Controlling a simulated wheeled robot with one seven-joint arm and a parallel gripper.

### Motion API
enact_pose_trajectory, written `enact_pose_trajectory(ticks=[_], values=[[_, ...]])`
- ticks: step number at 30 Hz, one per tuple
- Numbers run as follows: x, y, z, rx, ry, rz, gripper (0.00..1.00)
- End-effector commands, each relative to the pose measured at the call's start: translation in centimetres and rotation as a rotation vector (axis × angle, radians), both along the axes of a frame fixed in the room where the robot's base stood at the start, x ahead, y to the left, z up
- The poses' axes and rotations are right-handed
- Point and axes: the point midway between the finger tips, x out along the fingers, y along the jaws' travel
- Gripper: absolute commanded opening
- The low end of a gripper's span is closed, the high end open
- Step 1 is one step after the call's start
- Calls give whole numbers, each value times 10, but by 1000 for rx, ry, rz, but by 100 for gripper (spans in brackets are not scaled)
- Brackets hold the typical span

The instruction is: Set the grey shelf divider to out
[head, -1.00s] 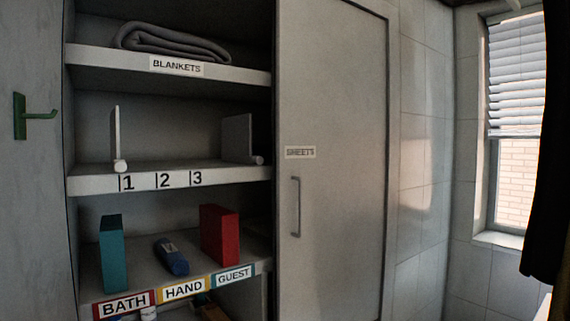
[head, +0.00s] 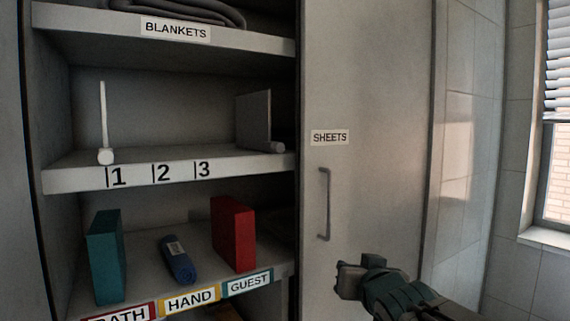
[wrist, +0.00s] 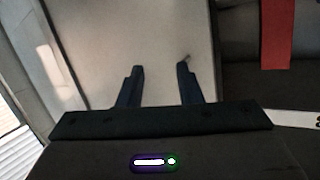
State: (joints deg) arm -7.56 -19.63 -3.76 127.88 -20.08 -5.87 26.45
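The grey shelf divider (head: 254,118) stands upright on the numbered shelf (head: 70,180), near its right end, right of the number 3. A small rounded knob sits at its front foot. A white divider (head: 103,125) stands near the left end, by the number 1. My gripper (head: 345,280) is low in the head view, in front of the sheets door and below the shelf, apart from both dividers. In the wrist view my gripper (wrist: 160,75) has its two fingers apart with nothing between them. The dividers are not visible in the wrist view.
The sheets door (head: 380,130) with its upright handle (head: 324,204) closes the cabinet's right side. The blankets shelf (head: 90,28) is above. The numbered shelf is clear between the dividers.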

Motion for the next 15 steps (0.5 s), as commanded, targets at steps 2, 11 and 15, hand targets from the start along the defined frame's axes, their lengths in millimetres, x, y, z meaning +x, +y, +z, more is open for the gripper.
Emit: enact_pose_trajectory(ticks=[2, 11, 15], values=[[14, 18, 42, 45, -149, 66, 32], [16, 73, 144, 185, -515, 324, 32], [13, 82, 159, 209, -570, 377, 32]])
